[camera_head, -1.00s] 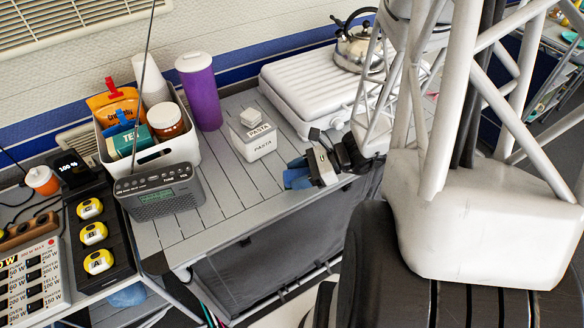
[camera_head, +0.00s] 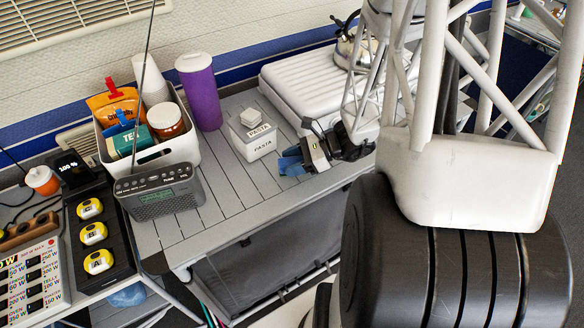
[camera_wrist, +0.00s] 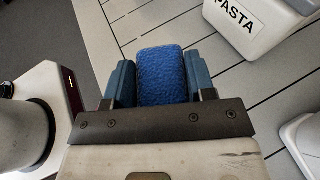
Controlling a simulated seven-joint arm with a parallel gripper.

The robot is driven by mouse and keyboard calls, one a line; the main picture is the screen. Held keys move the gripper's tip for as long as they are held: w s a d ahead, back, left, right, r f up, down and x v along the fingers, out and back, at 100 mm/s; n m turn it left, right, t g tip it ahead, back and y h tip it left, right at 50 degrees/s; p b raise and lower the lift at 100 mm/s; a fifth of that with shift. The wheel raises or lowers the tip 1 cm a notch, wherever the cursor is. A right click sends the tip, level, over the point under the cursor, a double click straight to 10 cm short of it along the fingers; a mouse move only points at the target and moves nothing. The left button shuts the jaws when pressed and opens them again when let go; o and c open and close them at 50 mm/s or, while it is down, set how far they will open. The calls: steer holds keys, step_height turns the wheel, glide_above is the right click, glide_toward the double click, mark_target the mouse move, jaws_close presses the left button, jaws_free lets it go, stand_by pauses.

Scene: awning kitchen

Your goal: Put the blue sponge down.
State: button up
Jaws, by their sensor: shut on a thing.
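The blue sponge (camera_wrist: 162,75) sits between the two blue-grey fingers of my gripper (camera_wrist: 163,82) in the wrist view. The fingers press on its left and right sides. In the head view my gripper (camera_head: 290,163) is low over the front part of the grey slatted table (camera_head: 232,200), just in front of the white pasta box (camera_head: 252,146). The sponge is hard to tell apart from the fingers there. I cannot tell whether its underside touches the table.
The pasta box also shows at the upper right of the wrist view (camera_wrist: 262,22). A radio (camera_head: 160,193), a filled white bin (camera_head: 150,150) and a purple tumbler (camera_head: 199,92) stand to the left. A white ribbed case (camera_head: 312,88) stands behind. Slats between radio and gripper are bare.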

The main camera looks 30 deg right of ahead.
steer(key=shift+f, duration=1.35)
steer(key=shift+f, duration=0.1)
steer(key=o, duration=0.9)
steer(key=shift+v, duration=6.05)
steer(key=shift+w+a+r, duration=0.1)
steer(key=shift+a+r, duration=0.05)
steer(key=shift+r, duration=0.1)
